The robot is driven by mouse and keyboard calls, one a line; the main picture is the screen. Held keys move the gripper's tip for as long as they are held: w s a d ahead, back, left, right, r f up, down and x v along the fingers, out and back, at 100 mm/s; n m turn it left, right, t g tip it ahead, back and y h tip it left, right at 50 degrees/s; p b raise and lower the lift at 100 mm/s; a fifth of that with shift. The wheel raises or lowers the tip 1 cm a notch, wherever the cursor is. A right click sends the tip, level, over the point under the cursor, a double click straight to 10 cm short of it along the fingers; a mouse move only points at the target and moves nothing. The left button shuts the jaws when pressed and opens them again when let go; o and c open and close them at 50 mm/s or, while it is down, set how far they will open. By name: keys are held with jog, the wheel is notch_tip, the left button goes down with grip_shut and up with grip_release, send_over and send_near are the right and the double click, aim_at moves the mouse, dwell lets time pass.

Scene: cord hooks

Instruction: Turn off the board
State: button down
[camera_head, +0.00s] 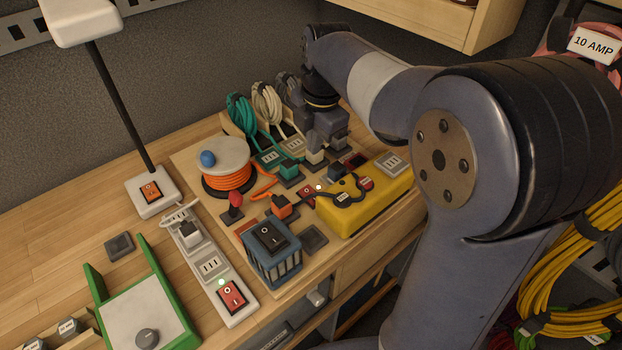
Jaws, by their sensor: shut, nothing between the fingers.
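The board (202,172) is a pale wooden panel on the bench, carrying an orange cord reel, sockets, plugs and a yellow box. A red rocker switch (307,193) sits near its middle, beside a small whitish light (319,187) that looks lit. The switch is partly hidden by nearby plugs and a dark cord. My gripper (314,143) is shut and empty at the back of the board, behind the red switch and apart from it. Its fingertips are hard to make out among the grey plugs.
A white power strip (208,244) with a red switch (232,296) and lit green light lies left. The orange reel (228,174), blue crate (273,257) and yellow box (350,212) crowd the board. Coiled cords (266,108) stand behind. Bare bench (60,215) is at left.

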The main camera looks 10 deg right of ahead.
aim_at(307, 190)
jog(key=shift+f, duration=0.1)
jog(key=f, duration=0.4)
jog(key=w+f+p, duration=0.1)
jog(key=f, duration=0.4)
jog(key=a+f, duration=0.1)
jog(key=f, duration=0.3)
jog(key=shift+w+f+p, duration=0.3)
jog(key=shift+f+p, duration=0.05)
jog(key=shift+p, duration=0.05)
